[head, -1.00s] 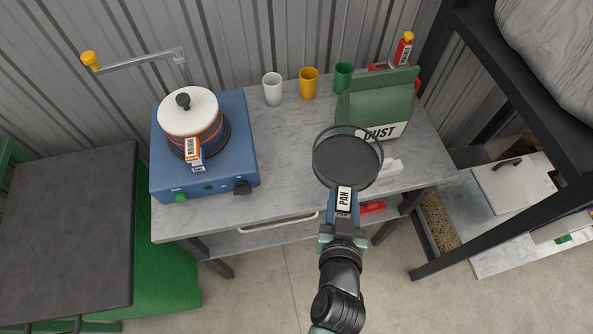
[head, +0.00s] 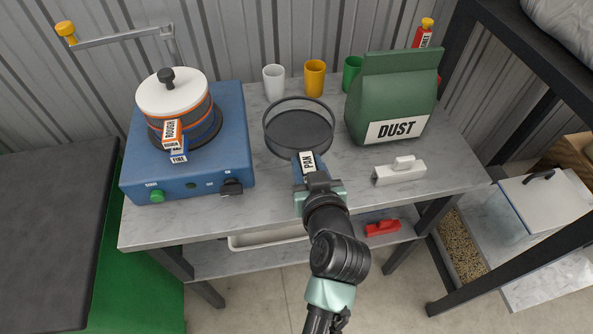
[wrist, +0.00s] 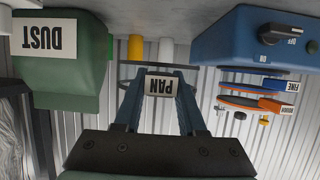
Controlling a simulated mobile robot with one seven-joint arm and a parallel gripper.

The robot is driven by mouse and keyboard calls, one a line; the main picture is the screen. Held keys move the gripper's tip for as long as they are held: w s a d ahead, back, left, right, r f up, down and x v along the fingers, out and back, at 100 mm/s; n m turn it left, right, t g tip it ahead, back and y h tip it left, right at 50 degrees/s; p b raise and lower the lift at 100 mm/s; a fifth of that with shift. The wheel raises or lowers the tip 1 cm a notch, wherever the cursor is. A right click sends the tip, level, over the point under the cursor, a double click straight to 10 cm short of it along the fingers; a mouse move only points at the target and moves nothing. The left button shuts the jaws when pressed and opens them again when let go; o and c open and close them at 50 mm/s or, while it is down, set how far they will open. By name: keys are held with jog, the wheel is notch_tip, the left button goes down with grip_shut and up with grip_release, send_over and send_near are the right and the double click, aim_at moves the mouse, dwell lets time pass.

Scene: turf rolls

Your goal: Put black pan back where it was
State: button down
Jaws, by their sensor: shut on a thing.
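The black pan (head: 299,131) is in the head view, a round shallow pan with a raised rim. Its handle carries a white PAN label (head: 308,162). My gripper (head: 316,180) is shut on the handle, and the pan is over the worktop between the blue stove unit and the green DUST bag. I cannot tell whether the pan touches the worktop. In the wrist view the PAN label (wrist: 163,86) sits between my gripper's fingers (wrist: 160,105), and the picture is upside down.
The blue stove unit (head: 226,135) bears a stack of sieves with a white lid (head: 172,93). The green DUST bag (head: 390,95) and a white handled block (head: 400,171) are at right. White (head: 273,82), orange (head: 315,78) and green (head: 352,75) cups stand behind. The front worktop (head: 250,215) is clear.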

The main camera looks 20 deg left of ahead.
jog(key=shift+w+a, duration=0.15)
jog(key=shift+a, duration=0.2)
jog(key=shift+a+f, duration=0.15)
jog(key=shift+f, duration=0.25)
notch_tip(320, 180, down, 9)
jog(key=shift+r+b, duration=0.1)
jog(key=shift+b, duration=0.55)
jog(key=shift+c, duration=2.4)
grip_release()
jog(key=shift+f, duration=0.2)
